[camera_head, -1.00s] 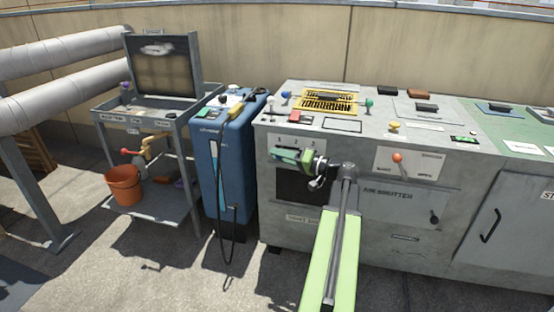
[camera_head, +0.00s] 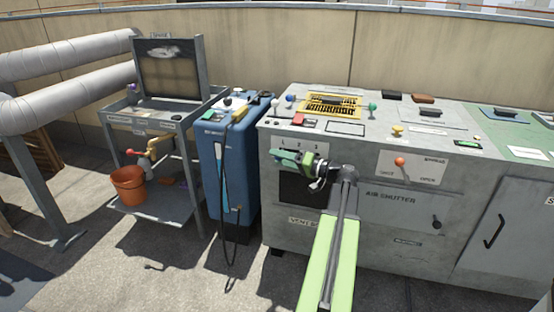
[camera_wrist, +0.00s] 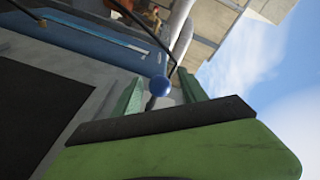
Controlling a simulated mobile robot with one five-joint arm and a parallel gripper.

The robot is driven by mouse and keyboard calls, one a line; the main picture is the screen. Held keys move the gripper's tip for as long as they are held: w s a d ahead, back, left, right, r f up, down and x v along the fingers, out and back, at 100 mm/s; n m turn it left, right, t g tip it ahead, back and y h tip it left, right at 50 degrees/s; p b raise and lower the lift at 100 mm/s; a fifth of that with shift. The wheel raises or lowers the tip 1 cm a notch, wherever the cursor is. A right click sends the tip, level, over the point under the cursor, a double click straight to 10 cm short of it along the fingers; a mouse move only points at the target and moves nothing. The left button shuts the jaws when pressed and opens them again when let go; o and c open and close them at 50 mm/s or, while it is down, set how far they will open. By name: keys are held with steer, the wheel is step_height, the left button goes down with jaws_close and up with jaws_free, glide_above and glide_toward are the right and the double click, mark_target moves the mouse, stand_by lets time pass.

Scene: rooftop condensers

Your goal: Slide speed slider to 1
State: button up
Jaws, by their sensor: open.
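The speed slider's scale, marked 1, 2 and 3 (camera_head: 299,143), is at the upper left of the grey cabinet's front in the head view. My gripper (camera_head: 280,156) is just below and in front of it, pointing left, and covers whatever handle is behind it. In the wrist view a blue ball knob (camera_wrist: 160,86) shows between my two green fingers, which are apart. I take it to be the slider's knob, but cannot be sure. I cannot tell whether either finger touches it.
The grey cabinet (camera_head: 400,220) has an orange-knobbed lever (camera_head: 399,161) right of my gripper. A blue unit (camera_head: 228,165) stands left of the cabinet with a narrow gap. Farther left are a metal sink stand (camera_head: 150,215) and an orange bucket (camera_head: 128,185).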

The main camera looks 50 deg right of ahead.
steer(key=v, duration=1.6)
steer(key=shift+s, duration=0.35)
